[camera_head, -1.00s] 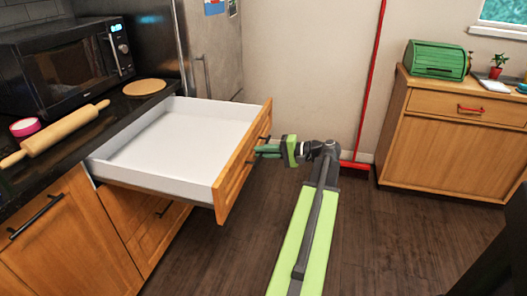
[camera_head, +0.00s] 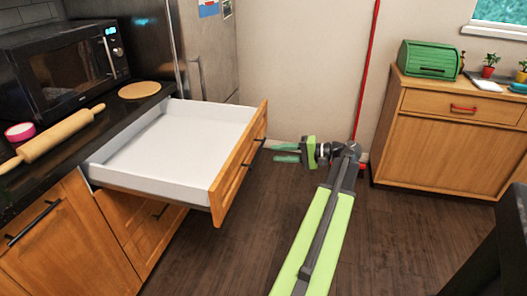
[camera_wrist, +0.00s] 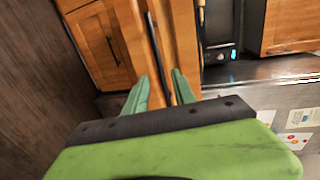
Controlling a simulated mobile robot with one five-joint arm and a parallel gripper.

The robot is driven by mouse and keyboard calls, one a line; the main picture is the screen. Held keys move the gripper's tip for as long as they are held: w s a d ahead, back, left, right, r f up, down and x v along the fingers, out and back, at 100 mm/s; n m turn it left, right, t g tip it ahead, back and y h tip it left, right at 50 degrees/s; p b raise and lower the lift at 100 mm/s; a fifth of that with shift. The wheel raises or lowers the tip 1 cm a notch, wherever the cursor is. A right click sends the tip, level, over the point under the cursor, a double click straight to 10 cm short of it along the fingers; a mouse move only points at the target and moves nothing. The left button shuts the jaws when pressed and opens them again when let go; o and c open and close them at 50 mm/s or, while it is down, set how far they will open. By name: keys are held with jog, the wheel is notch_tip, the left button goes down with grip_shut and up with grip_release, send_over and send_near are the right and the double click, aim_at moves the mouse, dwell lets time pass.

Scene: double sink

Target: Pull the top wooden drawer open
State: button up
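The top wooden drawer (camera_head: 240,165) is pulled far out from the cabinet under the black counter, and its white inside (camera_head: 175,150) is empty. Its dark bar handle (camera_head: 254,153) is on the front panel and also shows in the wrist view (camera_wrist: 157,55). My gripper (camera_head: 279,153) is to the right of the drawer front, apart from the handle. Its two green fingers are spread with nothing between them. In the wrist view the fingertips (camera_wrist: 160,78) point toward the drawer front, with the handle lying between them in the picture.
The counter (camera_head: 60,155) holds a microwave (camera_head: 75,65), a rolling pin (camera_head: 50,137) and a round board (camera_head: 140,90). A lower drawer (camera_head: 145,225) is beneath the open one. A wooden cabinet (camera_head: 450,150) stands at the right. Dark floor between them is clear.

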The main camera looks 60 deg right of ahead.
jog(key=p+v, duration=0.1)
jog(key=v, duration=0.8)
